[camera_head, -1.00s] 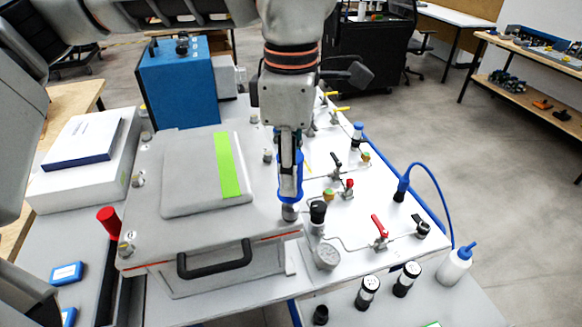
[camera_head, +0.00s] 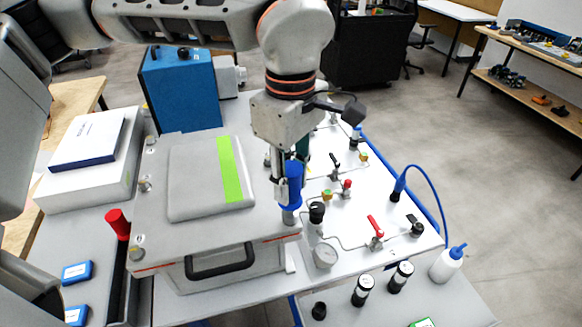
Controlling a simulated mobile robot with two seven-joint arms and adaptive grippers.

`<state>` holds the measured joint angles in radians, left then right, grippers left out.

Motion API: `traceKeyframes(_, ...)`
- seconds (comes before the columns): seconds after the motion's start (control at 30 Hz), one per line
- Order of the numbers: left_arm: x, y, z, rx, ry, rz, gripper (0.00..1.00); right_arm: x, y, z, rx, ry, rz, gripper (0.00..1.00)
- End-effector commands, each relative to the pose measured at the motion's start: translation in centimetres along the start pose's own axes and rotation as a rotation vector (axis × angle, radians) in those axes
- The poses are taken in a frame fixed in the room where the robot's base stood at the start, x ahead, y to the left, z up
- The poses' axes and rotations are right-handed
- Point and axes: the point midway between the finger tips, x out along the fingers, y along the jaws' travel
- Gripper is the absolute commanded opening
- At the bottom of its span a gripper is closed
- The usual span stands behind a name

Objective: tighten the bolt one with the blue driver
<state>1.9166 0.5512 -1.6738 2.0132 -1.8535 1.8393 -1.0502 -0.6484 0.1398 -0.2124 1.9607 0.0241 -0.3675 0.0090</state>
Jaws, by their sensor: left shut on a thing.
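My left gripper (camera_head: 279,186) reaches down over the right front of the grey analyser lid (camera_head: 153,215). It is shut on the blue driver (camera_head: 294,186), which stands nearly upright. The driver's lower end is at the bolt (camera_head: 290,216) on the lid's front right corner; the exact contact is too small to tell. Other bolts show at the front left corner (camera_head: 137,253), along the left edge (camera_head: 145,185) and at the back left (camera_head: 150,140). No label shows which is bolt one. My right gripper is not in view.
A red-handled tool (camera_head: 118,223) stands at the left. Close on the right are a black-capped fitting (camera_head: 317,212), a gauge (camera_head: 325,256) and a red valve lever (camera_head: 376,226).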

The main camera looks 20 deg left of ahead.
Motion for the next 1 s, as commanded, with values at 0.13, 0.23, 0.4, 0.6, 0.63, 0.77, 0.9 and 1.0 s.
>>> traceKeyframes(0.13, -0.17, 0.06, -0.03, 0.195, 0.000, 0.004, 0.00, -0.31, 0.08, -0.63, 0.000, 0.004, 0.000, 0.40)
traceKeyframes(0.23, -0.11, 0.02, -0.04, 0.322, 0.000, 0.002, 0.00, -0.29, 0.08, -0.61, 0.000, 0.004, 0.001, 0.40)
traceKeyframes(0.4, -0.08, 0.04, -0.05, 0.540, 0.001, 0.004, 0.00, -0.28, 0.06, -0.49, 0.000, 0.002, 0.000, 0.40)
traceKeyframes(0.6, -0.08, -0.01, -0.06, 0.794, 0.001, 0.003, 0.00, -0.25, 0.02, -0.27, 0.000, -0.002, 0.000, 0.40)
traceKeyframes(0.63, -0.07, 0.00, -0.06, 0.832, 0.001, 0.003, 0.00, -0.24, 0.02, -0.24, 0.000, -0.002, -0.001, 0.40)
traceKeyframes(0.77, -0.06, 0.00, -0.07, 0.996, 0.002, 0.004, 0.00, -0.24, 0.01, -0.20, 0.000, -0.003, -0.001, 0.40)
traceKeyframes(0.9, -0.07, -0.02, -0.06, 1.111, 0.002, 0.004, 0.37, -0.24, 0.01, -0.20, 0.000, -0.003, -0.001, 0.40)
traceKeyframes(1.0, -0.04, -0.04, -0.06, 1.108, 0.001, 0.003, 0.39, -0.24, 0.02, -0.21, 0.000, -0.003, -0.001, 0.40)
